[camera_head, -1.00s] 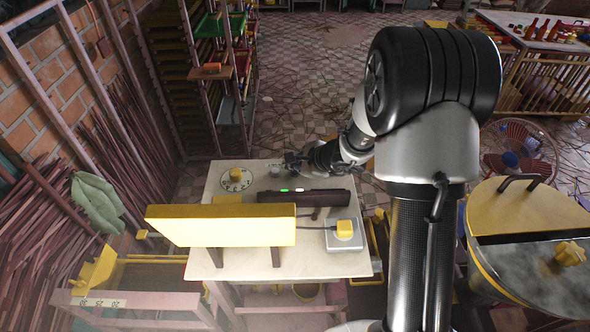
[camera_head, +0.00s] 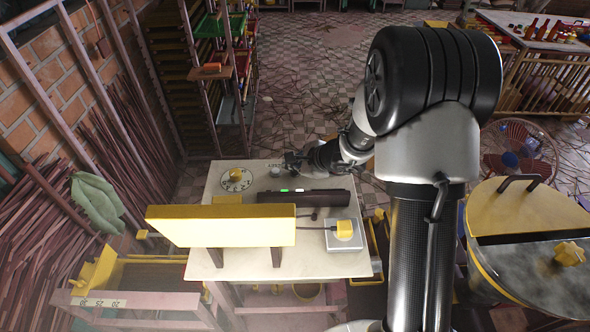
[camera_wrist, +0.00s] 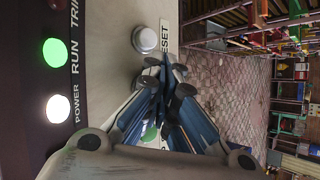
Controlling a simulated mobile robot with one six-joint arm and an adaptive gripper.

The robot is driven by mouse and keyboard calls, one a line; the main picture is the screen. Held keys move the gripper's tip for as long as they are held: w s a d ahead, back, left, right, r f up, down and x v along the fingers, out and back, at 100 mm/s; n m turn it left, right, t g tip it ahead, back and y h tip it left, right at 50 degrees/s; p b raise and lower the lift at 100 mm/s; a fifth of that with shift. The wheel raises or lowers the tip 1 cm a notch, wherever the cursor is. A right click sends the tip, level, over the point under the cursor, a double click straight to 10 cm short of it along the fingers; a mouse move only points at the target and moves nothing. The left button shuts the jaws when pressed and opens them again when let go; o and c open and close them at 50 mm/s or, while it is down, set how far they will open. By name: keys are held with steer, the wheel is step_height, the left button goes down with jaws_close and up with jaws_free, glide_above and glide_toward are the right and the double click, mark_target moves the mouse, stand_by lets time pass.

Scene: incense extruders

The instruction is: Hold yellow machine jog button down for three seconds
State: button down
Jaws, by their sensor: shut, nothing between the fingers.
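The yellow machine appears as a long yellow block (camera_head: 220,225) on a pale tabletop panel (camera_head: 325,265). My gripper (camera_head: 292,160) is over the panel's far edge, to the right of a pale round button (camera_head: 275,171). In the wrist view my gripper (camera_wrist: 165,70) is shut and empty, its tips beside the white round button (camera_wrist: 145,40) near a RESET label. A green button (camera_wrist: 150,133) is partly hidden behind the fingers. No jog label can be read. I cannot tell whether the fingers touch anything.
A black bar (camera_head: 303,197) carries lights; the wrist view shows a green RUN light (camera_wrist: 55,52) and a white POWER light (camera_wrist: 58,108). A dial with a yellow knob (camera_head: 236,174) lies left. A yellow switch (camera_head: 344,230) sits front right. A yellow-lidded drum (camera_head: 530,215) stands right.

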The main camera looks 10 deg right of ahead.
mark_target(294, 173)
steer(key=shift+r+p, duration=0.45)
steer(key=shift+r, duration=0.45)
step_height(294, 173, up, 5)
steer(key=p, duration=0.3)
steer(key=shift+f, duration=0.1)
